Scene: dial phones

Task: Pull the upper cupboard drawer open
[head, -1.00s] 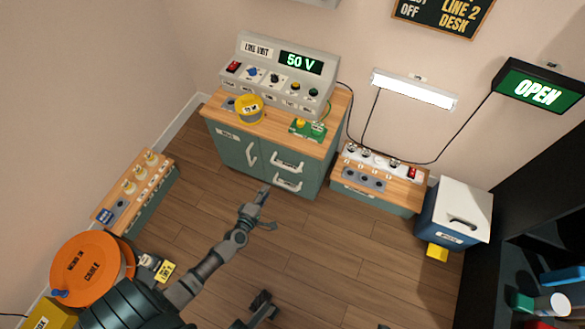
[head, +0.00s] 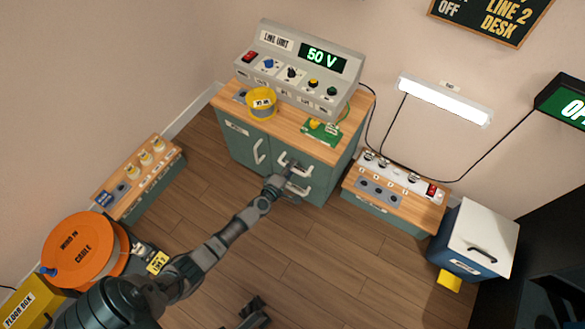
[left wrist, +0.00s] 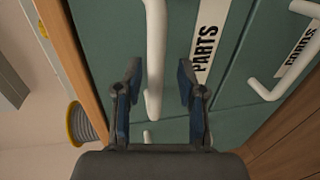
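The teal cupboard (head: 240,148) has a door on the left and two drawers on the right. The upper drawer (head: 322,170) looks closed; its pale handle (head: 296,164) is partly hidden by my left gripper (head: 288,181). In the left wrist view, my left gripper (left wrist: 158,92) is open, with one dark finger on each side of the upper drawer's white handle (left wrist: 155,55). The fingers stand apart from the bar. A PARTS label (left wrist: 210,38) is beside it. My right gripper (head: 254,309) is low in the head view, far from the cupboard; its opening is unclear.
The lower drawer's handle (left wrist: 290,68) is close by, with a CORDS label. A yellow spool (head: 262,103) and green board (head: 322,131) sit on the cupboard top. A low socket bench (head: 395,210) stands right. Floor in front (head: 310,245) is clear.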

